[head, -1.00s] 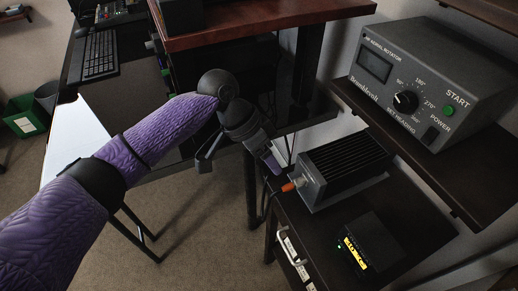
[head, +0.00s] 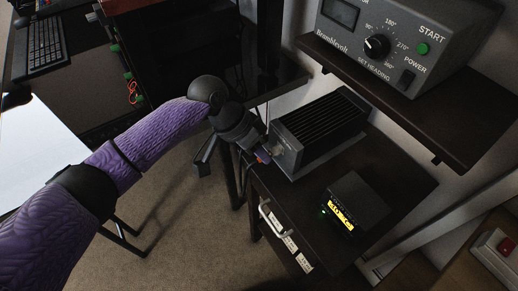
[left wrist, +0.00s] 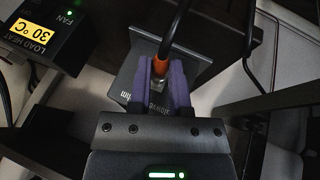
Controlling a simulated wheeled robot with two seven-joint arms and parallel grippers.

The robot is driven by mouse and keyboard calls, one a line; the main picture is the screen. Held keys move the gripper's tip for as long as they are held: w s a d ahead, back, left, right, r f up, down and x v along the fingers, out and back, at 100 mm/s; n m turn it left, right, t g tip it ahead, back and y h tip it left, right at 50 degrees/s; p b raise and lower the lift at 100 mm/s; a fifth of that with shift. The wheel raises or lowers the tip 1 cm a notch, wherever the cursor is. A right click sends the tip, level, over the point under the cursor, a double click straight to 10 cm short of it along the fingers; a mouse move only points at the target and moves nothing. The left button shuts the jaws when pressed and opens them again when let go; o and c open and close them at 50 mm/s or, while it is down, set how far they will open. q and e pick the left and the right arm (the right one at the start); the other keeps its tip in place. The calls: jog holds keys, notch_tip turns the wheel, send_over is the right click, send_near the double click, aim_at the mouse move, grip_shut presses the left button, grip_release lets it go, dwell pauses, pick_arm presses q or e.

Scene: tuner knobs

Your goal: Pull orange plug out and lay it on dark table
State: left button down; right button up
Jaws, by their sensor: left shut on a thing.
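The orange plug (left wrist: 159,66) shows in the left wrist view with a metal part and a black cable (left wrist: 179,22). It is at the end face of a black finned box (head: 320,130); whether it is still seated there I cannot tell. My left gripper (head: 262,157) is shut on the plug, its purple fingers (left wrist: 160,88) on either side of it. In the head view the gripper mostly hides the plug. The finned box stands on the dark table (head: 298,200). My right gripper is not in view.
A small black unit with a yellow display (head: 341,213) stands on the dark table in front of the finned box. A grey rotator control box (head: 395,45) sits on a shelf above. Bare dark tabletop lies between the unit and the finned box.

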pick_arm(q)
jog(key=shift+s+a+r+p, duration=0.15)
jog(key=shift+s+a+p, duration=0.4)
jog(key=shift+p, duration=0.25)
jog(key=shift+s+a+p, duration=0.35)
jog(key=shift+a+p, duration=0.2)
jog(key=shift+a, duration=0.05)
jog(key=shift+s+a+p, duration=0.35)
jog(key=shift+a+p, duration=0.15)
jog(key=shift+a, duration=0.05)
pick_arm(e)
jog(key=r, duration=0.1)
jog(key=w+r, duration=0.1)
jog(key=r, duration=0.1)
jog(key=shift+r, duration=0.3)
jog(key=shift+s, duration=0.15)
